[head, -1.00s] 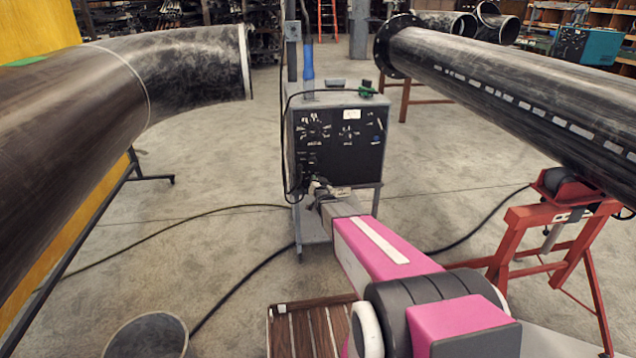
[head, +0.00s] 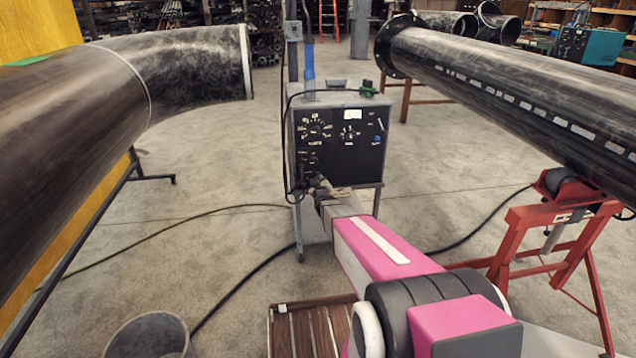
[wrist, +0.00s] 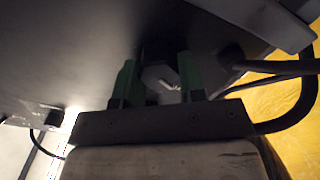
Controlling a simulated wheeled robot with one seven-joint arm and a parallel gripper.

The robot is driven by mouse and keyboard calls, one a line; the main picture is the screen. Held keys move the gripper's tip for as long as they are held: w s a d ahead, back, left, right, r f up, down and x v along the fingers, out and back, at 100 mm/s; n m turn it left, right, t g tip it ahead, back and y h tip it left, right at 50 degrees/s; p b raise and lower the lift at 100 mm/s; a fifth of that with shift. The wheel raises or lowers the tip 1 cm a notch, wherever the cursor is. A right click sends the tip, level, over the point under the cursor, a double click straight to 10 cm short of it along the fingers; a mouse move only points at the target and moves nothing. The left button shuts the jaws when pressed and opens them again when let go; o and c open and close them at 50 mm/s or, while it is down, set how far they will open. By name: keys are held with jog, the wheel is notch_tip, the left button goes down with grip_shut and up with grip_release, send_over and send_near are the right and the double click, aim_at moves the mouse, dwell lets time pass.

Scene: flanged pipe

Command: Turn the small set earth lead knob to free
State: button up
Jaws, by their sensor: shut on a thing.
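The small welding set (head: 340,170) is a grey box with a black front panel, on a stand in the middle of the head view. My arm reaches to the lower left of that panel, where my gripper (head: 318,182) is small and partly hidden by my wrist. In the wrist view my gripper (wrist: 158,88) has its two green fingers on either side of a dark, faceted knob (wrist: 160,76), shut on it. The knob has a pale mark on its face. Its label and pointer setting cannot be read.
Black cables (wrist: 275,68) hang close to the right of the fingers in the wrist view. A large pipe elbow (head: 195,75) is at left, a flanged pipe (head: 500,85) on a red stand (head: 545,235) at right. A bucket (head: 148,335) stands front left.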

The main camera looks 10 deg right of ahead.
jog(key=n, duration=0.5)
jog(key=shift+a+f+n, duration=0.1)
jog(key=shift+n, duration=0.2)
dwell(0.4)
jog(key=o, duration=0.9)
jog(key=shift+s, duration=0.1)
jog(key=s, duration=1)
jog(key=shift+s, duration=0.3)
